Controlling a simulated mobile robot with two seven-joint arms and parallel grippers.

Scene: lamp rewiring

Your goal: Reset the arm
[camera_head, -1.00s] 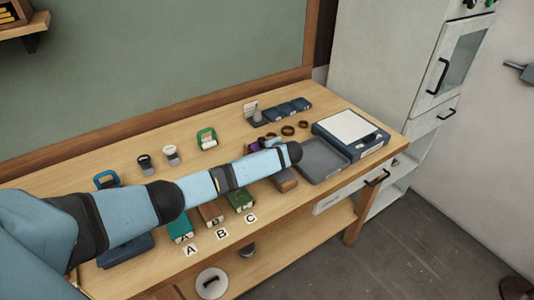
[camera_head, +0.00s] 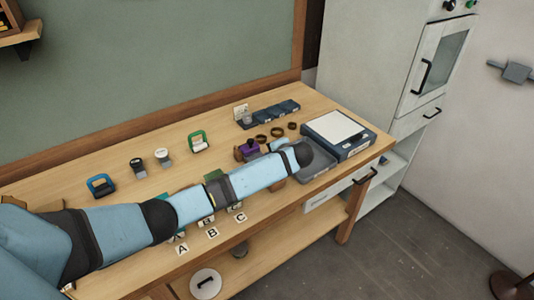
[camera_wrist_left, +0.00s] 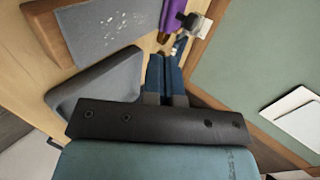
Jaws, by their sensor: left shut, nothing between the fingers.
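My left arm reaches across the workbench (camera_head: 110,185) from the left in the head view. It bends back at its dark wrist joint, and its hand (camera_head: 280,146) is partly hidden there. In the left wrist view the blue fingers of my left gripper (camera_wrist_left: 165,58) are together with nothing between them. A purple-topped item (camera_head: 250,147) stands just left of the hand. It also shows beyond the fingertips in the wrist view (camera_wrist_left: 174,14), apart from them. My right gripper is in neither view.
A grey tray (camera_head: 318,166) and a blue device with a white top (camera_head: 335,126) are at the right. Dark rings (camera_head: 277,132), a blue bin row (camera_head: 275,113), a green-handled item (camera_head: 198,142) and small stamp-like items lie behind the arm. Blocks by cards A (camera_head: 182,249), B, C are partly covered.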

